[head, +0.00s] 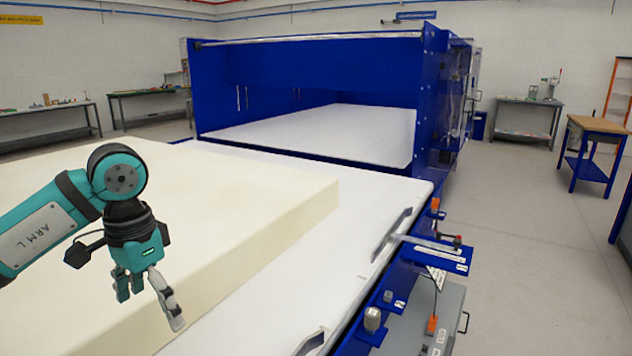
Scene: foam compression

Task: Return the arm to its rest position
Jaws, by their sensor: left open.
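My left arm, teal and black and marked "ARM L", comes in from the left. Its left gripper (147,293) is open and empty, pointing down in front of the near side of a large cream foam block (255,205). I cannot tell whether the fingers touch the foam. The foam block lies on a white table surface (345,235) and runs out of view at the left. My right gripper is not in view.
A blue press machine (428,100) with a white bed (330,132) stands behind the table. A metal handle (392,235), knobs (372,319) and a small control panel (436,258) line the table's right edge. A wooden-topped workbench (598,125) stands far right. The floor between is clear.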

